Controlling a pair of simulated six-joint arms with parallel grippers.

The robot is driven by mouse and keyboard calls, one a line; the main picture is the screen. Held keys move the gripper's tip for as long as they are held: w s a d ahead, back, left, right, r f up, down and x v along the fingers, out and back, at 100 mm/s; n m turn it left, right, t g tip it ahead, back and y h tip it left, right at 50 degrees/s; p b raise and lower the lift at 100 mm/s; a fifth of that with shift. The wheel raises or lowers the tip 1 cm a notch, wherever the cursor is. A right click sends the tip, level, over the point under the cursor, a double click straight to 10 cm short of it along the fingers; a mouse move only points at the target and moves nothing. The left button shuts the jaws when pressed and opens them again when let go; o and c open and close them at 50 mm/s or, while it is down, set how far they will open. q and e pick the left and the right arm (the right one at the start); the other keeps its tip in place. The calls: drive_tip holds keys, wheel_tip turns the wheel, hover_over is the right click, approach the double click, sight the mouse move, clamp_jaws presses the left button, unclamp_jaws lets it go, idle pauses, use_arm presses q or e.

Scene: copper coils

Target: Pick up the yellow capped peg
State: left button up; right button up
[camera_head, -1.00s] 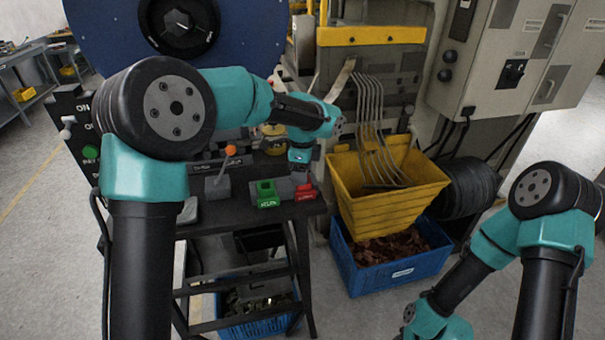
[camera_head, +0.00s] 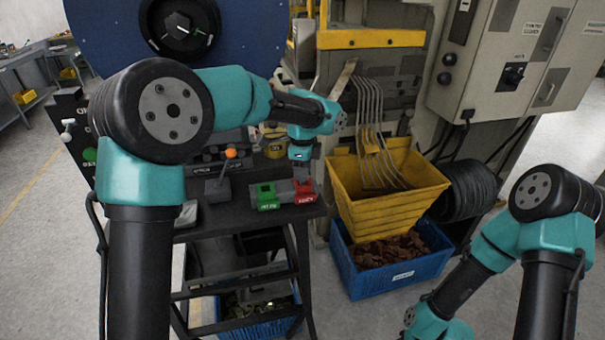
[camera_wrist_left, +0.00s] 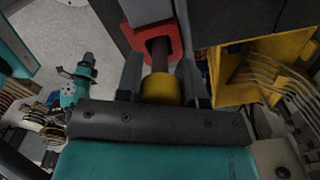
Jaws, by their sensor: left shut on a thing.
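The yellow capped peg shows in the left wrist view as a yellow cap (camera_wrist_left: 160,90) on a dark shaft. The shaft runs to a red holder (camera_wrist_left: 134,38); how deep it sits there I cannot tell. My left gripper (camera_wrist_left: 160,80) is shut on the yellow cap, one finger on each side. In the head view my left gripper (camera_head: 301,163) points down just above the red holder (camera_head: 304,190), and the peg is too small to make out. My right arm hangs at the lower right, its gripper out of view.
A green holder (camera_head: 267,196) stands left of the red one on the dark bench. A lever with an orange knob (camera_head: 230,154) stands further left. A yellow hopper (camera_head: 392,215) with hanging strands is close on the right, above a blue crate (camera_head: 390,284) of copper pieces.

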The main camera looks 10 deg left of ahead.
use_arm(q)
wheel_tip(320, 180, up, 9)
drive_tip(key=shift+f, duration=0.2)
idle(0.6)
